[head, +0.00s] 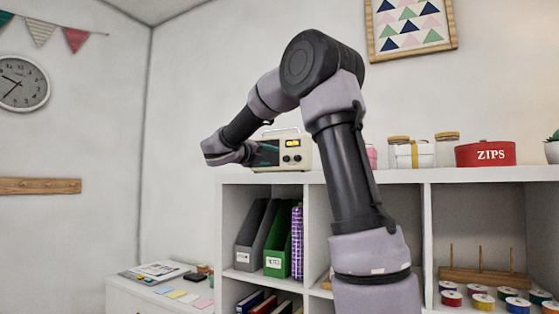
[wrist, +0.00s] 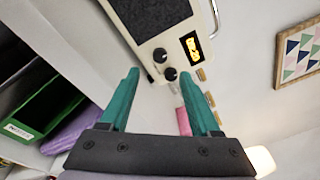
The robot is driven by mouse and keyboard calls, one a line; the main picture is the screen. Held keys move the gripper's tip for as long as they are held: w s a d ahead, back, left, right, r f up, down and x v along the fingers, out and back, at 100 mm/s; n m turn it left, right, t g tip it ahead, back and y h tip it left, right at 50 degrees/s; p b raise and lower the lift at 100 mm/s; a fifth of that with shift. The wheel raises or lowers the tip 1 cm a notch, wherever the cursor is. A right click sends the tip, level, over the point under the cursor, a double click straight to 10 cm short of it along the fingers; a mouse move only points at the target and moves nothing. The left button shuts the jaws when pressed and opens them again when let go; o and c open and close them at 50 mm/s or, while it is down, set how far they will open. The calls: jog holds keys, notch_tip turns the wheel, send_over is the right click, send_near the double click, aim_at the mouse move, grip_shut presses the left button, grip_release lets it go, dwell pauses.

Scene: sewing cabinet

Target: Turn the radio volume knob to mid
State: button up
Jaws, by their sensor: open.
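The cream radio (head: 304,151) stands on top of the white shelf unit, with a carry handle, a lit yellow display and two dark knobs. In the wrist view the radio (wrist: 143,37) is tilted, with its dark speaker grille beside the display. One knob (wrist: 160,55) and a second knob (wrist: 170,74) lie near the display; I cannot tell which is volume. My gripper (wrist: 159,72) is open with teal fingers, and both knobs appear between or just beyond the fingertips. In the head view my gripper (head: 264,154) covers the radio's left part. Contact with a knob cannot be told.
File holders (head: 279,240) stand in the compartment below. A framed picture (head: 410,25) hangs behind.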

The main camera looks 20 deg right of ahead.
aim_at(285, 159)
jog(key=x, duration=0.8)
jog(key=shift+c, duration=0.2)
grip_shut()
